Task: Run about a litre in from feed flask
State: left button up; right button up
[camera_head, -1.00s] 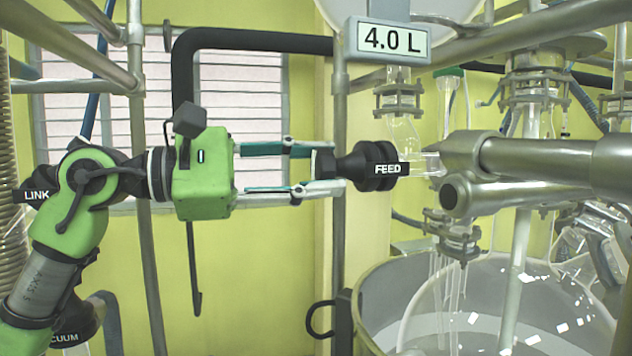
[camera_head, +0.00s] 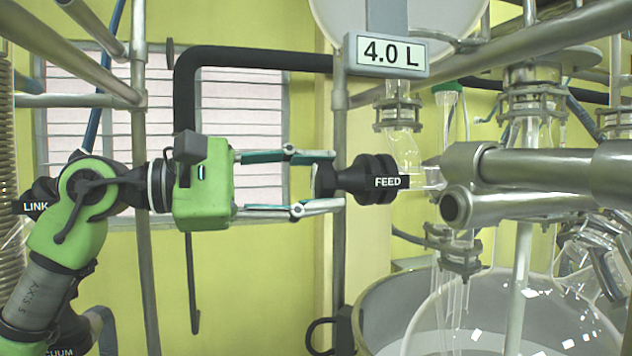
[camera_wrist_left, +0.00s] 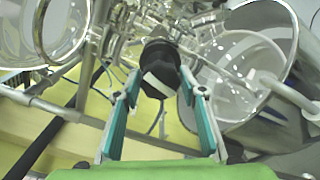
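The feed valve's black knob, labelled FEED (camera_head: 388,182), sits on a glass side tube below the 4.0 L display (camera_head: 392,54). My left gripper (camera_head: 338,180) comes in from the left. Its two fingers lie above and below the knob's outer end and appear shut on it. The left wrist view shows the knob (camera_wrist_left: 160,66) between the fingertips, with a white bar on its face. The glass reactor vessel (camera_head: 460,310) stands at lower right. The feed flask (camera_head: 440,16) seems to be the round vessel cut off at the top.
A metal pot (camera_head: 375,300) surrounds the vessel's lower part. A black pipe (camera_head: 255,55) and an upright post (camera_head: 340,250) stand behind my gripper. Open wall lies below the gripper.

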pick_arm(q)
jog(key=shift+o, duration=0.5)
jog(key=v, duration=1.2)
